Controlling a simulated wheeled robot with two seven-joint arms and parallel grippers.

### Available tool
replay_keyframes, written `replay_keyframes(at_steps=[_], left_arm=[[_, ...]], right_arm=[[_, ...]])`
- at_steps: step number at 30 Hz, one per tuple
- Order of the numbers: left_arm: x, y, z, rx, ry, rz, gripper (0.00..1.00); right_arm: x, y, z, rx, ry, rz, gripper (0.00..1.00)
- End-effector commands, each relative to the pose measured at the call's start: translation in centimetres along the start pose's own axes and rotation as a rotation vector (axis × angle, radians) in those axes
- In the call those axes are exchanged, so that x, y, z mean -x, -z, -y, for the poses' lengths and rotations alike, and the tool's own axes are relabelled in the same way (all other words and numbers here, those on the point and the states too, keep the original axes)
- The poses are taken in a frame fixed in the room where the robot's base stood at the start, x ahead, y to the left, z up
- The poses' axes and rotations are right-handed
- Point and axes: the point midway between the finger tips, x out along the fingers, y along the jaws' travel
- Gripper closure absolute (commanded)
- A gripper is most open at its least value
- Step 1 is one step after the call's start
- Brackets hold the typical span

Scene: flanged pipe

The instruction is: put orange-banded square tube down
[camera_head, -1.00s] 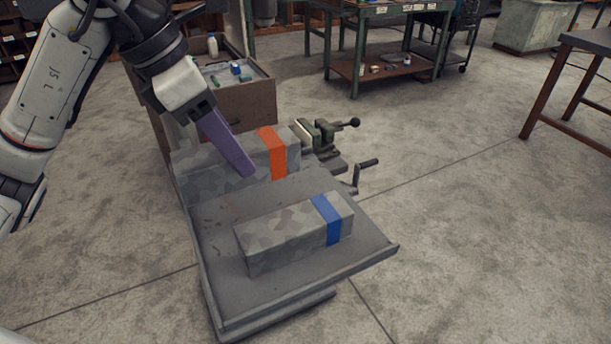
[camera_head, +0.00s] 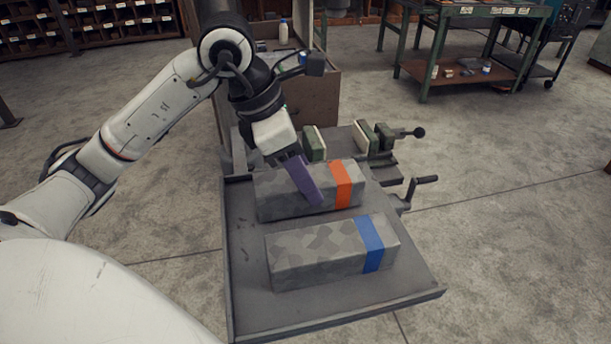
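The orange-banded square tube (camera_head: 285,198) is a long grey mottled block with an orange band (camera_head: 343,183) near its right end. It lies level at the far side of the grey tray (camera_head: 243,290); whether it touches the tray floor I cannot tell. My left gripper (camera_head: 308,188) reaches down from above, with one purple finger against the tube's near side. The other finger is hidden behind it, and the gripper appears shut on the tube. My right gripper is not in view.
A blue-banded square tube (camera_head: 318,258) lies on the tray just in front, roughly parallel. A green vise (camera_head: 370,140) with a crank handle (camera_head: 425,181) stands behind. A wooden box (camera_head: 312,100) is farther back. Bare tray shows at the left and front.

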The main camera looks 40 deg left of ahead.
Motion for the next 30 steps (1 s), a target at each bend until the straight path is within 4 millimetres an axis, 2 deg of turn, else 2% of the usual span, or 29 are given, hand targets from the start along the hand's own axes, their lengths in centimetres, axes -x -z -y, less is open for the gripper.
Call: replay_keyframes(at_steps=[12,13,16,25,30], left_arm=[[-0.6,0.2,0.0,-0.001,-0.003,0.005,0.92],[-0.6,0.2,0.0,-0.001,-0.001,0.002,0.50],[-0.5,0.2,0.0,-0.001,-0.001,0.002,0.35],[-0.4,0.1,0.0,-0.001,-0.001,0.002,0.35],[1.1,0.0,-0.1,-0.001,-0.004,0.004,0.35]], right_arm=[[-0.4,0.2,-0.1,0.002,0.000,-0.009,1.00],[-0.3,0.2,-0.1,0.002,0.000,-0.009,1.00],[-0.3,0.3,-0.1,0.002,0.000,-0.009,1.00],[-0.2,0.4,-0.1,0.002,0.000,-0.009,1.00],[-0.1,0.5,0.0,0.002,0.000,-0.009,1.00]])
